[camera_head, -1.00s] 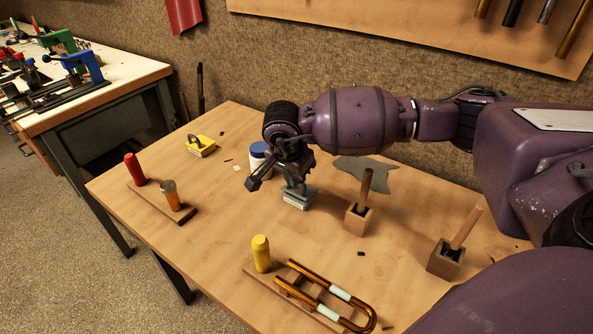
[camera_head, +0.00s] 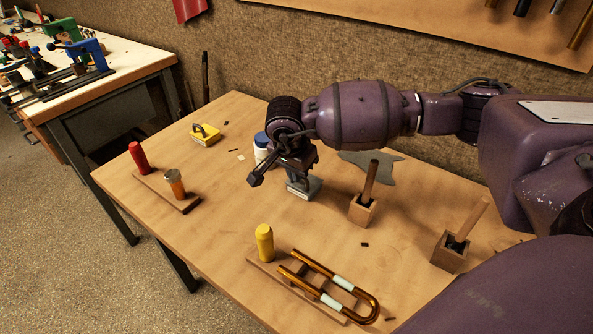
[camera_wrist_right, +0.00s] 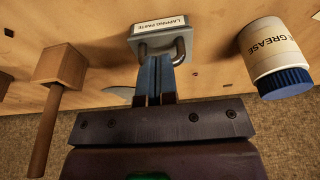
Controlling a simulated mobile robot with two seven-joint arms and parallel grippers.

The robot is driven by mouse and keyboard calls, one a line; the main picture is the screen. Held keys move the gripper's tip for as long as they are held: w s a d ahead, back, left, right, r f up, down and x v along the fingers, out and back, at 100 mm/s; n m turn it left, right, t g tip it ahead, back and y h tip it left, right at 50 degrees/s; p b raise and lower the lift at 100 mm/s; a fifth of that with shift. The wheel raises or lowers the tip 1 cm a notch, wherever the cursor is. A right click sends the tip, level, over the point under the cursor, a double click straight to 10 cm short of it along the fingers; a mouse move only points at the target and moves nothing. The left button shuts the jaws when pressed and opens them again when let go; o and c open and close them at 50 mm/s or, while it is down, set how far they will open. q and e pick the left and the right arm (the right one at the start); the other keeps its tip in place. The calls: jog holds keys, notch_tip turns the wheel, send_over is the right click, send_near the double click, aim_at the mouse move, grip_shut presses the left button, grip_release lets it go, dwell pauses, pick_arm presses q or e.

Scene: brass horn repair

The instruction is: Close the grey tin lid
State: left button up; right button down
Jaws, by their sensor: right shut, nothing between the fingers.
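The grey tin (camera_head: 306,191) labelled "LAPPING PASTE" stands on the bench; in the right wrist view the tin (camera_wrist_right: 150,43) is at the top middle. Its lid bears a dark loop handle (camera_wrist_right: 181,50) and seems to lie down on the tin, but I cannot tell whether a gap is left. My right gripper (camera_wrist_right: 155,58) is shut and empty, its blue fingertips close against the lid beside the loop. In the head view the right gripper (camera_head: 297,178) points down at the tin and hides part of its top. My left gripper is out of view.
A white grease jar with blue cap (camera_head: 262,152) stands close behind the tin. A yellow tin (camera_head: 205,136) is farther left. A wooden block with a peg (camera_head: 363,208) stands to the right. Bent brass tubing (camera_head: 330,288) lies in front. The bench left of the tin is mostly clear.

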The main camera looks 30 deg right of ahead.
aim_at(298, 188)
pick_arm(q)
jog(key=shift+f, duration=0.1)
pick_arm(e)
jog(key=shift+d, duration=0.1)
jog(key=shift+w+d+f, duration=0.15)
jog(key=shift+d, duration=0.15)
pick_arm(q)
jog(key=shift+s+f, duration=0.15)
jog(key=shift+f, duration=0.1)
pick_arm(e)
jog(key=shift+d, duration=0.2)
jog(key=shift+w+d+f, duration=0.1)
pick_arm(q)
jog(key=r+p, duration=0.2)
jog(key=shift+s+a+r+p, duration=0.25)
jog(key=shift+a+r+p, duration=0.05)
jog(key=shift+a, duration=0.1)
pick_arm(e)
jog(key=s+a+r, duration=0.2)
jog(key=a+r, duration=0.4)
jog(key=r, duration=0.7)
jog(key=shift+s+a, duration=0.15)
